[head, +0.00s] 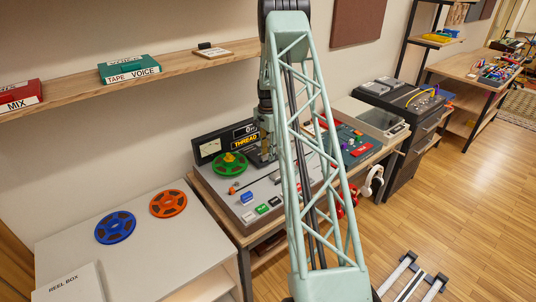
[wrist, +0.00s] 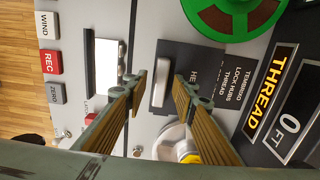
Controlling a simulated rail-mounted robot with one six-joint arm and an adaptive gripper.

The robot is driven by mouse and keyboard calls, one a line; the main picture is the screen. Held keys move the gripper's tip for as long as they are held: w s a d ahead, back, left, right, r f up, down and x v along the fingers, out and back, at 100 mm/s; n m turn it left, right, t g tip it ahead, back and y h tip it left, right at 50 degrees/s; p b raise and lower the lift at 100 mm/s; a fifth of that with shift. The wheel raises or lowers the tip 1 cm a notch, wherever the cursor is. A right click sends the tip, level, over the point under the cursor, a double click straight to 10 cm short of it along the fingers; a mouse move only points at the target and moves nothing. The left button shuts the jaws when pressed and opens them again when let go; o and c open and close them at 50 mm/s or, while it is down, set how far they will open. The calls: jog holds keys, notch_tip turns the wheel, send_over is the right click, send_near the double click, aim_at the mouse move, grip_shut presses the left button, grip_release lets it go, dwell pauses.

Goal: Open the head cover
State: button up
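The head cover is most likely the dark panel (wrist: 205,58) on the tape machine in the wrist view; its large lettering starts with "HE" and the rest is hidden. A pale grey bar handle (wrist: 160,82) stands at its edge. My gripper (wrist: 160,88) is open, with one fingertip on each side of the bar and a narrow gap showing on both sides. I cannot tell how far above the panel the fingertips are. In the head view my gripper (head: 262,155) is over the machine deck (head: 250,190), and my arm hides much of the deck.
A green reel (head: 229,164) sits on the deck beside the THREAD display (head: 245,141). Colored buttons (head: 262,208) line the deck's front. Blue (head: 115,227) and orange (head: 168,203) reels lie on the white table at left. A shelf (head: 180,66) runs above.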

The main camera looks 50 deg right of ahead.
notch_tip(320, 180, up, 12)
dwell(0.9)
dwell(0.3)
